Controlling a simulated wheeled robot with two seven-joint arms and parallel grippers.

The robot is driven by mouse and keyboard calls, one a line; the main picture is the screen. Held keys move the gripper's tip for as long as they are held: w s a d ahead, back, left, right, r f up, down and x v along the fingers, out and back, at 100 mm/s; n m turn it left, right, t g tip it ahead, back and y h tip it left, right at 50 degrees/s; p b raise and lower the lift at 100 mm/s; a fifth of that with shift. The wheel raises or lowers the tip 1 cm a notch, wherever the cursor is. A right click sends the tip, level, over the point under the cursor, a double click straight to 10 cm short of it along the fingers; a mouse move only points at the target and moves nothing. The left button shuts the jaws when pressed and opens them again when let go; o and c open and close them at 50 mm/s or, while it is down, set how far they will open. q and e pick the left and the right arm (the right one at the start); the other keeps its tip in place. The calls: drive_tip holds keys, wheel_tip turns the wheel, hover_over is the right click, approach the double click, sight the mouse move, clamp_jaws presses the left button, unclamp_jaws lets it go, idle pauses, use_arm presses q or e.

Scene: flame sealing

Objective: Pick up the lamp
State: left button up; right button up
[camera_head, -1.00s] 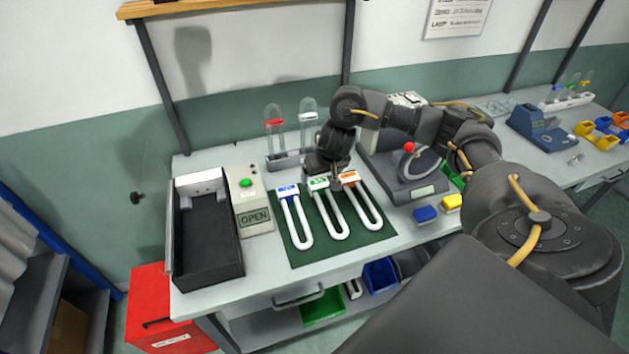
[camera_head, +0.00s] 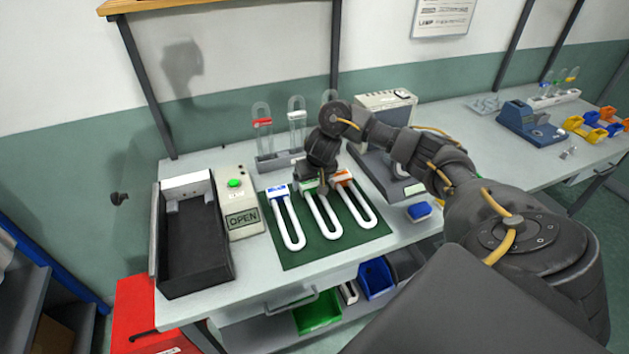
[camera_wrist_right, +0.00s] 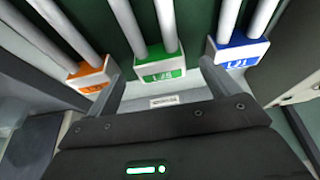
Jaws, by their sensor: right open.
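Three white U-shaped lamps lie side by side on a green mat (camera_head: 297,258). Their bases are blue (camera_head: 278,190), green (camera_head: 307,186) and orange (camera_head: 343,177). My right gripper (camera_head: 322,190) is low over the base end of the green-based lamp and partly covers it. In the right wrist view, its open fingers (camera_wrist_right: 160,68) stand on either side of the green base (camera_wrist_right: 160,66), with the orange base (camera_wrist_right: 90,76) to the left and the blue base (camera_wrist_right: 238,54) to the right. Whether the fingers touch the base cannot be told. My left gripper is out of view.
A black open tray (camera_head: 195,240) and a box marked OPEN (camera_head: 240,220) stand left of the mat. A rack of glass tubes (camera_head: 278,163) stands behind it.

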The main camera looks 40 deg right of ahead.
sight(311, 184)
drive_tip(key=x, duration=0.3)
drive_tip(key=shift+r, duration=0.1)
drive_tip(key=shift+c, duration=0.6)
drive_tip(key=c, duration=0.9)
drive_tip(key=shift+c, duration=0.7)
drive_tip(key=shift+r, duration=0.15)
